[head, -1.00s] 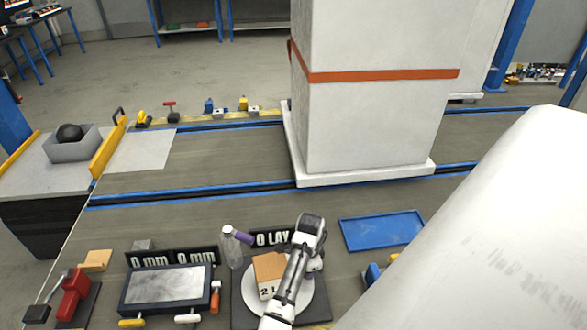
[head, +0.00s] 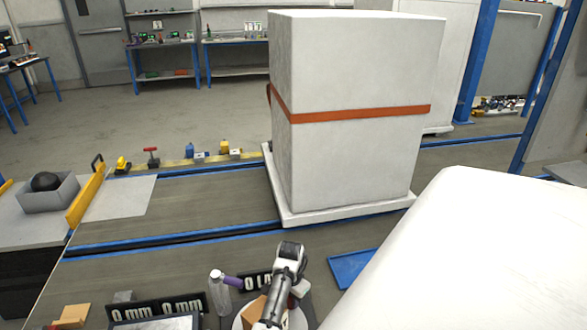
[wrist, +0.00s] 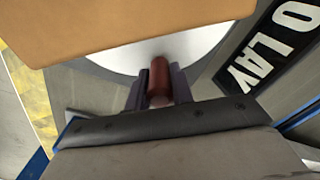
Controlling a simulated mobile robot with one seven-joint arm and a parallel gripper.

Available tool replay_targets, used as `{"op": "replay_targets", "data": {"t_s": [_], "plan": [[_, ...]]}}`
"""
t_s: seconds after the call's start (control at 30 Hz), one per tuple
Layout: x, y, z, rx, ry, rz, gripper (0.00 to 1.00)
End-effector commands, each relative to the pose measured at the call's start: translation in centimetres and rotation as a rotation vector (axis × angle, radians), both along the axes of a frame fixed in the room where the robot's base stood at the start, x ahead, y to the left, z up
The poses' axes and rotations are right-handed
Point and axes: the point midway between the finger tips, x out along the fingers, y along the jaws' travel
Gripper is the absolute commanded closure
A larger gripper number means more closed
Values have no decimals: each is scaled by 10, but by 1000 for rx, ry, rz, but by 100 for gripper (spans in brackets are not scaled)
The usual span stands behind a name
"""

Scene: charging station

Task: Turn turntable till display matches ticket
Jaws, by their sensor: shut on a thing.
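The turntable is a pale round disc, partly in view at the bottom of the head view (head: 239,322) and in the wrist view (wrist: 205,52). A cardboard-coloured box (wrist: 110,22) sits on it. A black display panel with white characters reading "0 LAY" (wrist: 272,45) stands beside the disc. It is partly covered by my arm in the head view (head: 250,283). My gripper (wrist: 158,88) is shut on a reddish-brown knob (wrist: 159,72) at the disc's near edge. No ticket is readable now.
A blue tray (head: 350,268) lies to the right. A tall wrapped white load with an orange strap (head: 340,115) stands on the conveyor behind.

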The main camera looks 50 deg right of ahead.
Motion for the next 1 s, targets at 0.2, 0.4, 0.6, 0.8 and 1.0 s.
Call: {"op": "replay_targets", "data": {"t_s": [0.2,0.4,0.6,0.8,1.0], "plan": [[11,0,1,-1,-1,109,100],[21,1,1,-1,0,208,100],[30,3,1,-1,-1,309,100],[40,6,1,-2,-1,409,100],[48,10,1,-1,0,510,100]]}}
